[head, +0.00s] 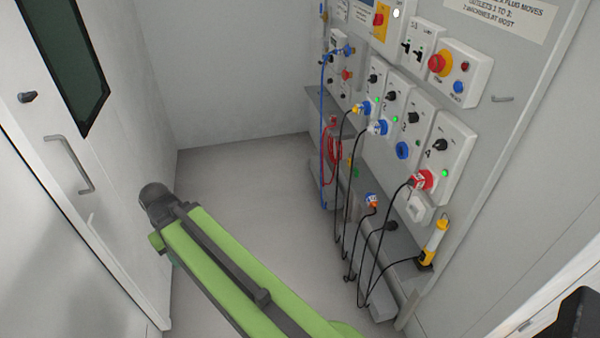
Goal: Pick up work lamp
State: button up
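The work lamp (435,242) is a slim yellow and white stick lamp. It stands nearly upright, leaning a little, at the lower right of the wall panel, with its dark lower end near the grey ledge. Nothing covers its front. My green arm crosses the lower middle of the view, with a dark joint at its left end, well to the left of the lamp. My gripper's fingers do not show. A dark shape at the bottom right corner is cut off and I cannot tell what it is.
The wall panel (478,150) carries numbered outlets, blue and red plugs and a red emergency button (439,62). A door (100,160) stands at left. The grey floor (245,190) between is clear.

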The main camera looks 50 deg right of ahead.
aim_at(441, 224)
jog(key=z, duration=0.05)
jog(key=k, duration=1.65)
jog(key=u, duration=0.55)
jog(key=i, duration=1.65)
jog(key=z, duration=0.8)
jog(key=k, duration=0.1)
jog(key=z, duration=2.3)
jog(key=i, duration=0.5)
jog(key=z, duration=0.15)
